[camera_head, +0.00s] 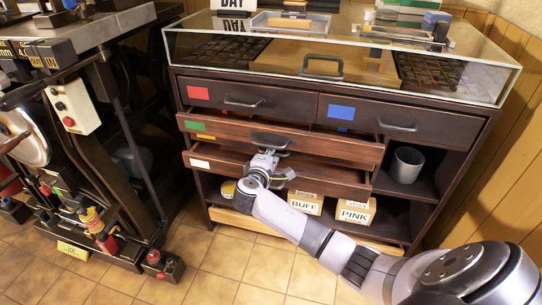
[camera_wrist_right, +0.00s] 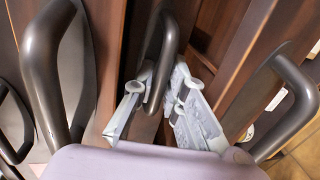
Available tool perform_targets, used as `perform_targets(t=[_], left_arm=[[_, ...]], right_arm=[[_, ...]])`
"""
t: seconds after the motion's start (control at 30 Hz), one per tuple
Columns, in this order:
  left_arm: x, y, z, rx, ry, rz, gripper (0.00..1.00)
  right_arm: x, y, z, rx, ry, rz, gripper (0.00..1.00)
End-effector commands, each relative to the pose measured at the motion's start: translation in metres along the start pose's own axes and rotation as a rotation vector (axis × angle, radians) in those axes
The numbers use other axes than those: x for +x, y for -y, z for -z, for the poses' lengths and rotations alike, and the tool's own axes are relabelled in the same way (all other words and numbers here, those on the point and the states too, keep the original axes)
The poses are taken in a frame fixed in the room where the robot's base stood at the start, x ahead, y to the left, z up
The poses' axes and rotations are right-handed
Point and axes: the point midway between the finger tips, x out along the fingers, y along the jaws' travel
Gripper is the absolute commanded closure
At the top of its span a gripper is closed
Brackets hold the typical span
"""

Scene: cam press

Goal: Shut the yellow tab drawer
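The yellow tab drawer is in the head view, its yellow tab (camera_head: 206,138) below the green tab drawer (camera_head: 230,131). Its front sits farther back than the green drawer above and the white tab drawer (camera_head: 225,168) below, which both stick out. My right gripper (camera_head: 268,160) reaches in between those two fronts. In the right wrist view, its fingers (camera_wrist_right: 160,95) stand apart on either side of a dark, set-back handle (camera_wrist_right: 167,45), apparently the yellow drawer's. Whether they touch it is unclear. My left gripper is out of view.
Handles of neighbouring drawers flank my fingers closely in the wrist view, left (camera_wrist_right: 45,75) and right (camera_wrist_right: 298,100). The red tab drawer (camera_head: 225,95) and blue tab drawer (camera_head: 370,115) are above. BUFF (camera_head: 306,205) and PINK (camera_head: 354,214) boxes stand below. A press (camera_head: 85,150) is at left.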

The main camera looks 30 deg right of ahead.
Motion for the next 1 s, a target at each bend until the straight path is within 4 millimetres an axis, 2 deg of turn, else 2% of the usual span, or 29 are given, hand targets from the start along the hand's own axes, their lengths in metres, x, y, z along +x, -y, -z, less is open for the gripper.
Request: perform_targets(t=[0.33, 0.47, 0.8, 1.0], left_arm=[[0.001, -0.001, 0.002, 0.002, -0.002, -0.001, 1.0], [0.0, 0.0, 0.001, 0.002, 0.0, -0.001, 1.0], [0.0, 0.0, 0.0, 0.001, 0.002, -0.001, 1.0], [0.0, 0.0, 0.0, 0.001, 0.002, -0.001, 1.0]], right_arm=[[-0.001, 0.0, 0.0, 0.001, 0.0, 0.0, 0.81], [-0.011, 0.001, 0.001, 0.002, -0.002, 0.001, 0.81], [-0.08, 0.001, 0.001, 0.003, -0.003, 0.002, 0.81], [-0.11, 0.001, 0.001, 0.002, -0.001, 0.002, 0.81]])
